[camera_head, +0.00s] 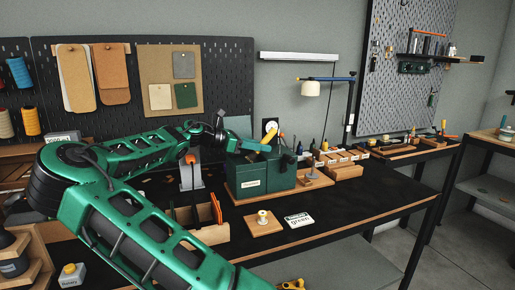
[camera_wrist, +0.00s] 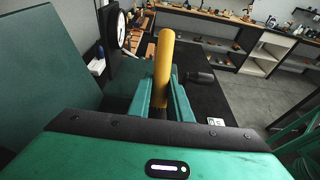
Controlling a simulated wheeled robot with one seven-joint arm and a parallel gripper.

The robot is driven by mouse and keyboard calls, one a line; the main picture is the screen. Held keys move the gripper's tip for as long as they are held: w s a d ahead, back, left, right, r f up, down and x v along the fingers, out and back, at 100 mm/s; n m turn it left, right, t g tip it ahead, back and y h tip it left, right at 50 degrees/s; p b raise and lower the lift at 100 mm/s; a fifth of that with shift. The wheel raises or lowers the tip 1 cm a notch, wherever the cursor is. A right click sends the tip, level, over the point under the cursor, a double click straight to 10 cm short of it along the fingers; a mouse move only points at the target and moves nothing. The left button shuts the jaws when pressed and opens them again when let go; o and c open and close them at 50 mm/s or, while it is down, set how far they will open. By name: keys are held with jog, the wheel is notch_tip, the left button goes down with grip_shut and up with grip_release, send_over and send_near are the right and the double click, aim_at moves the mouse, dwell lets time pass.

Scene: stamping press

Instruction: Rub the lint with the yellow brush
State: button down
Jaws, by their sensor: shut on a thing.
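The yellow brush shows in the wrist view as an upright yellow handle (camera_wrist: 164,62) between the two green fingers of my gripper (camera_wrist: 162,98). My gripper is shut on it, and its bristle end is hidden. In the head view, the brush (camera_head: 254,146) is a small yellow bar at the end of my arm, over the green press (camera_head: 262,181). My gripper (camera_head: 241,145) is above the left part of the press there. I cannot make out any lint, and I cannot tell whether the brush touches anything.
A round white dial (camera_wrist: 121,28) stands close by at the left in the wrist view. A wooden block with a pale spool (camera_head: 263,222) and a white label card (camera_head: 298,220) lie on the black bench before the press. Wooden trays (camera_head: 345,171) are at its right.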

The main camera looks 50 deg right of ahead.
jog(key=shift+f, duration=0.2)
dwell(0.5)
jog(key=shift+w+a, duration=0.5)
jog(key=shift+a, duration=0.35)
jog(key=shift+r, duration=0.1)
jog(key=shift+r, duration=2.9)
jog(key=shift+r, duration=0.1)
jog(key=shift+r, duration=1.4)
